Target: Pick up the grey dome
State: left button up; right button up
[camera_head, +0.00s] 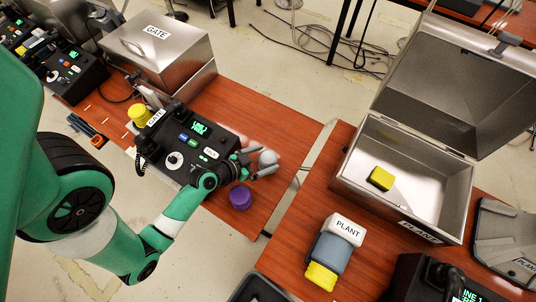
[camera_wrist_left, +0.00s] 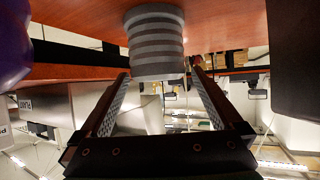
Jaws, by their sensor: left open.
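The grey dome (camera_head: 268,158) stands near the right edge of the left table, beside the GATE phone. My left gripper (camera_head: 264,162) is open, with its fingers reaching to either side of the dome. In the left wrist view, which looks upside down, the grey dome (camera_wrist_left: 155,45) shows a ribbed body between and just beyond the open fingertips (camera_wrist_left: 160,75). I cannot tell whether either finger touches it. My right gripper is not in view.
A purple knob (camera_head: 240,197) stands close by the gripper. The GATE phone (camera_head: 197,140) with a yellow knob (camera_head: 139,115) is to the left. On the right table are an open metal box (camera_head: 350,178) holding a yellow block (camera_head: 381,178), and a PLANT stack (camera_head: 334,248). A gap separates the tables.

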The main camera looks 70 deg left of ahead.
aim_at(274, 156)
pick_arm(q)
jog(key=b+x, duration=0.1)
jog(key=x, duration=0.4)
jog(key=shift+d+f, duration=0.1)
jog(key=shift+f, duration=0.15)
jog(key=c, duration=1.3)
jog(key=shift+o, duration=0.2)
